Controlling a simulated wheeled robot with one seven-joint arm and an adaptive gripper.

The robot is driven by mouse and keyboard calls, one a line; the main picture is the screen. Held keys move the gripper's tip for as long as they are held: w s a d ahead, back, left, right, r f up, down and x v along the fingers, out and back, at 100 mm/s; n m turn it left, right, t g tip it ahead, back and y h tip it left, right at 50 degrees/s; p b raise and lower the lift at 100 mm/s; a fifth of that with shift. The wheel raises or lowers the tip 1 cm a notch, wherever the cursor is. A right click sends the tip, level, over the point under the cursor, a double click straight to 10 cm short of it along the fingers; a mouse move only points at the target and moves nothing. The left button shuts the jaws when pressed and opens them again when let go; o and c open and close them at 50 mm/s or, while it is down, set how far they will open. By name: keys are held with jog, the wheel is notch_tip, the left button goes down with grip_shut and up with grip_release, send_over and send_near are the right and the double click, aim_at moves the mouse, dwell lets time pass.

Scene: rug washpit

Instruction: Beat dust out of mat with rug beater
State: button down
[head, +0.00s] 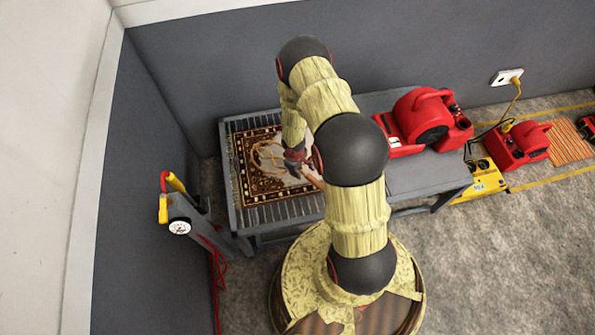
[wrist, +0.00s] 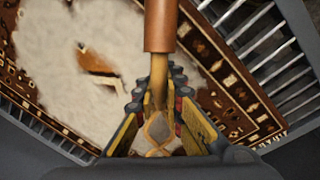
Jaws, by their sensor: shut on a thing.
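The mat (head: 247,187) lies flat on the slatted left part of a grey metal table. It has a brown patterned border, and a pale, dusty-looking layer covers most of its middle. In the wrist view the mat (wrist: 215,75) fills much of the background, with an orange-brown patch showing through the pale area. My gripper (wrist: 160,88) is shut on the rug beater (wrist: 160,25), around its rattan stem by the brown handle. In the head view the beater's looped head (head: 265,152) appears over the mat; I cannot tell whether it touches. My gripper (head: 294,158) is partly hidden there.
A red blower (head: 425,122) stands on the solid right part of the table (head: 425,180). More red and yellow machines (head: 520,145) stand on the floor at right. A grey post with a gauge (head: 180,227) and red hose stands at left. Grey walls close in behind and left.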

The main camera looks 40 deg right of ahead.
notch_tip(320, 180, down, 3)
jog(key=b, duration=0.2)
jog(key=shift+r+b, duration=0.1)
jog(key=shift+b, duration=0.25)
notch_tip(320, 180, up, 4)
jog(key=p, duration=0.3)
jog(key=shift+r, duration=0.1)
notch_tip(320, 180, down, 5)
jog(key=b, duration=0.4)
jog(key=shift+r+p, duration=0.3)
jog(key=shift+r, duration=0.15)
jog(key=shift+r+p, duration=1.6)
jog(key=shift+r, duration=0.35)
